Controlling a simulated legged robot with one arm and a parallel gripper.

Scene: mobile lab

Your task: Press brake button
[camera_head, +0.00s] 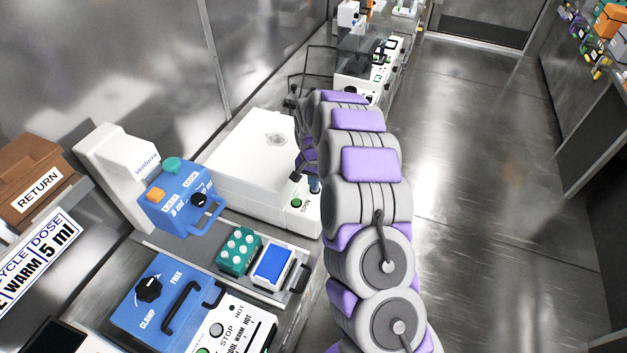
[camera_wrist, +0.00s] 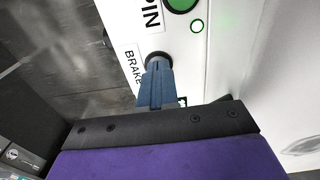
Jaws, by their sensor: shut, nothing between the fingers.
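The brake button (camera_wrist: 158,56) is a dark round knob beside the "BRAKE" label (camera_wrist: 132,66) on the white machine's front panel. My gripper (camera_wrist: 157,66) is shut and empty, its blue-grey fingertips right at the button and covering part of it. I cannot tell whether they touch it or whether it is pushed in. In the head view my gripper (camera_head: 314,186) is at the front right of the white machine (camera_head: 245,170), near the "SPIN" label (camera_head: 305,207), and the brake button is hidden there.
Blue devices (camera_head: 172,215), a green block (camera_head: 238,251) and a blue-topped tray (camera_head: 273,265) stand nearer on the bench. The floor (camera_head: 490,200) to the right is clear.

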